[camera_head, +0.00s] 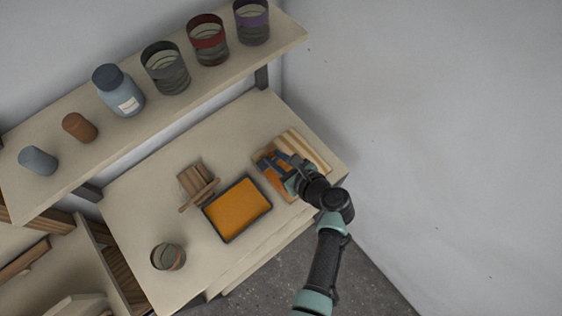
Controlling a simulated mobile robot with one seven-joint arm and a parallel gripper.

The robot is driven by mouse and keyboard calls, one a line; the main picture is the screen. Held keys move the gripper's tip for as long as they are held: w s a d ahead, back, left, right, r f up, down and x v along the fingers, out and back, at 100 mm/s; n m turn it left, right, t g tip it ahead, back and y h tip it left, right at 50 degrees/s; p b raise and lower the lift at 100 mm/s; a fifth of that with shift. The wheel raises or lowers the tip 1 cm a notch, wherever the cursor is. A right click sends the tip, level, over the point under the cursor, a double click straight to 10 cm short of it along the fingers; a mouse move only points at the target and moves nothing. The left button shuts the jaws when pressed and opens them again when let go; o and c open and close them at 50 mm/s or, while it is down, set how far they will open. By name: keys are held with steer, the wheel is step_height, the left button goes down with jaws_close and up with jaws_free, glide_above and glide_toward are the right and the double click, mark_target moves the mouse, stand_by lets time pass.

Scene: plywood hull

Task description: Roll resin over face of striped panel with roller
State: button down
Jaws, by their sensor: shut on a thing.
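The striped panel (305,147) lies on the bench at the right, with light and brown wood bands on its bare far right part. Orange resin (284,188) covers some of its near left part. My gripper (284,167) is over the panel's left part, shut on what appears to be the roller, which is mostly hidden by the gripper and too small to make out. I cannot tell whether the roller touches the face. A dark-rimmed tray (268,208) filled with orange resin sits left of the panel, apart from it.
A wooden block or rack (194,183) stands behind the tray. An empty-looking glass (168,257) is at the bench's left front. A shelf (215,77) above the back holds several jars and bottles. A wall bounds the right side. Bench space left of the block is clear.

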steer(key=shift+w+a, duration=0.55)
steer(key=shift+w, duration=0.2)
steer(key=shift+w+a, duration=0.5)
steer(key=shift+w, duration=0.2)
steer(key=s+d+p, duration=0.3)
steer(key=s+d, duration=0.5)
steer(key=s, duration=0.4)
steer(key=shift+d, duration=0.35)
stand_by(0.8)
steer(key=shift+r+p, duration=1.35)
steer(key=shift+r, duration=1.6)
